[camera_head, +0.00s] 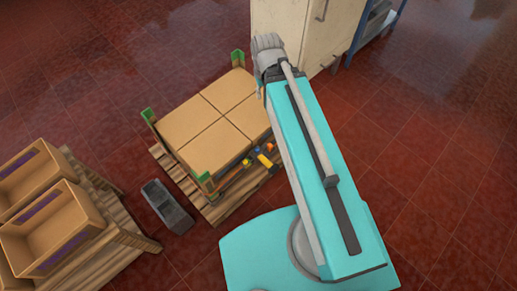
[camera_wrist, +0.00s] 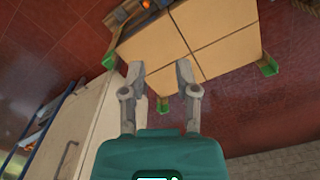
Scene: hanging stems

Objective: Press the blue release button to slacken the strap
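Large tan cartons (camera_head: 213,118) sit on a wooden pallet (camera_head: 232,206) with green corner pieces. At the cartons' near edge is a small yellow and dark fitting (camera_head: 263,160) with orange parts beside it. A tiny bluish spot shows there; I cannot tell if it is the release button. A strap is not clearly made out. The wrist view shows the carton tops (camera_wrist: 205,35) and orange parts (camera_wrist: 146,4) at the top edge. My gripper (camera_wrist: 160,70) is open and empty, its two fingers apart, with the cartons beyond them.
A cream cabinet (camera_head: 305,30) stands behind the pallet, with a blue-framed rack (camera_head: 372,25) to its right. A grey box (camera_head: 167,206) lies on the floor left of the pallet. Wooden crates (camera_head: 55,230) stand at far left. The red tiled floor at right is clear.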

